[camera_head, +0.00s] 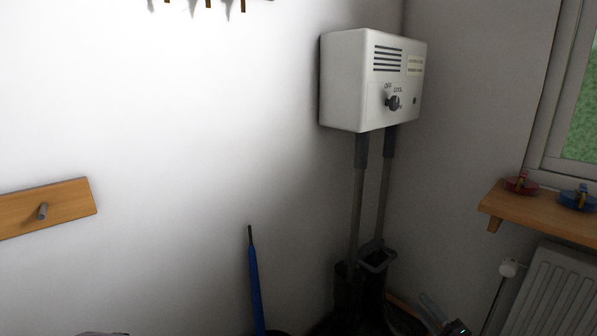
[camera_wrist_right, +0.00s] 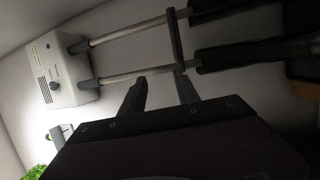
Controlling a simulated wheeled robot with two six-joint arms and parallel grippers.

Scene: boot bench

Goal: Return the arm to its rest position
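My right gripper (camera_head: 432,308) is low in the head view, right of the boot dryer's tubes and below the window shelf; only a small dark part of it shows. In the right wrist view its two dark fingers (camera_wrist_right: 162,88) stand apart with nothing visible between them, so it is open and empty. My left gripper cannot be made out in the head view; only a thin grey sliver shows at the bottom left edge.
A white dryer box (camera_head: 345,80) with a knob hangs in the corner, its tubes running down into dark boots (camera_head: 372,285). A blue-handled tool (camera_head: 255,280) leans on the wall. A wooden shelf (camera_head: 545,217) and a radiator (camera_head: 555,295) are at right.

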